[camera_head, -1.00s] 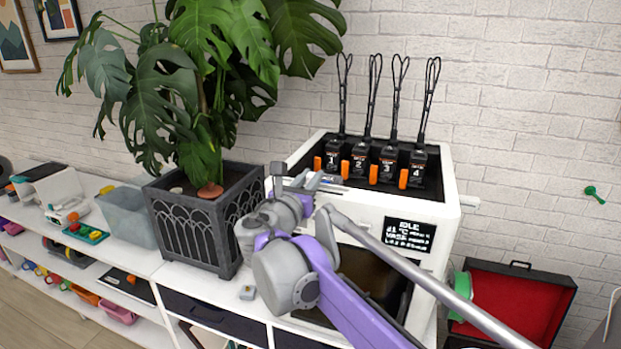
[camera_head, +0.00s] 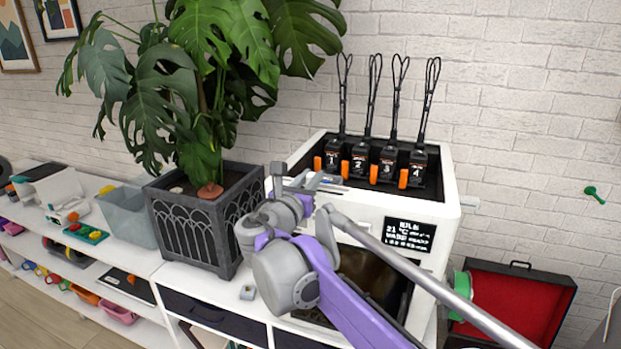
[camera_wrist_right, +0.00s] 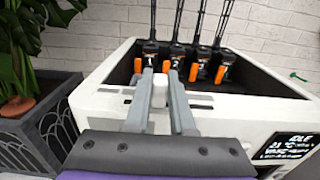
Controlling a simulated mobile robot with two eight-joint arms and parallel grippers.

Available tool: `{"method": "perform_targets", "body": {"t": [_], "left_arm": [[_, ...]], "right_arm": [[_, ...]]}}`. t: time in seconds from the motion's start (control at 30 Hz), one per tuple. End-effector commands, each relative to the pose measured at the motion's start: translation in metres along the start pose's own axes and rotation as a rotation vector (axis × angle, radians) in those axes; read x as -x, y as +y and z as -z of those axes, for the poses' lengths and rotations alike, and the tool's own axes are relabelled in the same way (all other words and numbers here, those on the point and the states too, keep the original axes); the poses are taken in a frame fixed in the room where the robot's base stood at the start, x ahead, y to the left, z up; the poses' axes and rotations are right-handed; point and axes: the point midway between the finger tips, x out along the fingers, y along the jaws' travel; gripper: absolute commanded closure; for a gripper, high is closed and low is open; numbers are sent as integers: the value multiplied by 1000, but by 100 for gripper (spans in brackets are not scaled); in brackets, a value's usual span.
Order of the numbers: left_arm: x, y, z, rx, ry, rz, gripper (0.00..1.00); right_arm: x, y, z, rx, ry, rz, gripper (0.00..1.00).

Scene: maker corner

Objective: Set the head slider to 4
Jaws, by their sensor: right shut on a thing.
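The white machine (camera_head: 446,225) has several black tool heads in its top bay, with orange tabs and the numbers 1 (camera_head: 332,152), 2 (camera_head: 359,163), 3 (camera_head: 387,167) and 4 (camera_head: 417,172). My right gripper (camera_head: 318,181) is at the machine's front top edge, left of centre. In the right wrist view its fingers (camera_wrist_right: 160,76) are shut on a small pale block, which I take for the head slider (camera_wrist_right: 159,88). Dark slot parts show on both sides of it. The slider's exact position is partly hidden by the fingers. My left gripper is not in view.
A dark planter (camera_head: 195,235) with a large plant stands close left of the machine. A display (camera_head: 409,234) is on the machine's front. An open case with a red lining (camera_head: 515,305) is at the right. My right arm crosses in front of the machine.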

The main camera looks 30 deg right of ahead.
Motion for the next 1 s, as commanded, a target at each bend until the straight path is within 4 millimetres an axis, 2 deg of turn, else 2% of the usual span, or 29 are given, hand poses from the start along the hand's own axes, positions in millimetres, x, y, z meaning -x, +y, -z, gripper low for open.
{"method": "perform_targets", "body": {"t": [0.27,0.5,0.6,0.93,0.97,1.0], "left_arm": [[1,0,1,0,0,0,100],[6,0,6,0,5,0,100],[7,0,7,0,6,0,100],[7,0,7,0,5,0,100],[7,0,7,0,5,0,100],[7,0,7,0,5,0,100]], "right_arm": [[0,-5,0,0,0,1,100],[0,-50,-1,-1,-1,4,100],[0,-62,-1,-1,0,2,100],[0,-65,0,0,0,3,100],[0,-65,0,0,0,3,73],[0,-65,0,0,0,3,66]]}}
